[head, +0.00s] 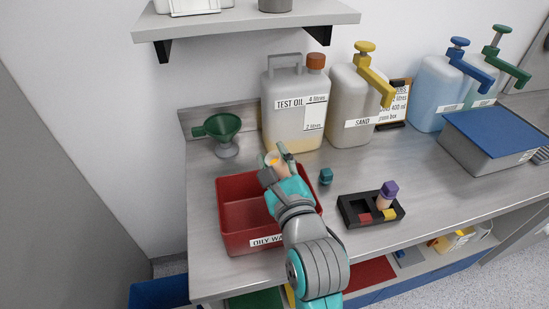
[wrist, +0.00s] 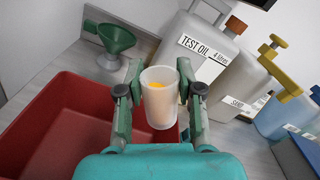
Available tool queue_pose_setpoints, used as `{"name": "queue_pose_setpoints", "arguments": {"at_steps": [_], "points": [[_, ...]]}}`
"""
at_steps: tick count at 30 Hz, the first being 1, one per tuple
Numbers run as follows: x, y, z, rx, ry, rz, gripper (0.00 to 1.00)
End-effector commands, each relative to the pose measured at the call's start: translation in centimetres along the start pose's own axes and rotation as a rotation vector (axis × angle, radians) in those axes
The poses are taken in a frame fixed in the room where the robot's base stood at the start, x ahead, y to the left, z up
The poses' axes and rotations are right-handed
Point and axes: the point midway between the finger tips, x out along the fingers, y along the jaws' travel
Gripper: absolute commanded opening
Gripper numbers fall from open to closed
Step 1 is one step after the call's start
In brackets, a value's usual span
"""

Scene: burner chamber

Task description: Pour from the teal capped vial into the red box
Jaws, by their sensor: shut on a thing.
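My gripper (head: 276,160) is shut on an open, whitish vial, which shows between the fingers in the wrist view (wrist: 160,108). The vial has no cap on and holds something orange. It looks roughly upright, above the back right part of the red box (head: 233,240). The red box is labelled "OILY WA…", the rest hidden by my arm; it also shows in the wrist view (wrist: 50,128). A teal cap (head: 326,177) lies on the counter right of the box.
A black rack (head: 352,213) holds a purple-capped vial (head: 389,194) and red and yellow pieces. A green funnel (head: 222,128) stands behind the box. The test oil jug (head: 290,110), sand jug (head: 345,110) and blue-lidded box (head: 490,135) stand along the back and right.

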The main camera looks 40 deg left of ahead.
Motion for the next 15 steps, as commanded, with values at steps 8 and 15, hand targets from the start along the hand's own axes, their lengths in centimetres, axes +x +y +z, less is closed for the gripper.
{"name": "queue_pose_setpoints", "arguments": {"at_steps": [8,15], "points": [[0.0,0.09,-0.08,-0.099,-0.002,0.0,0.0],[-0.01,0.09,-0.09,-0.105,-0.002,0.0,0.0]]}}
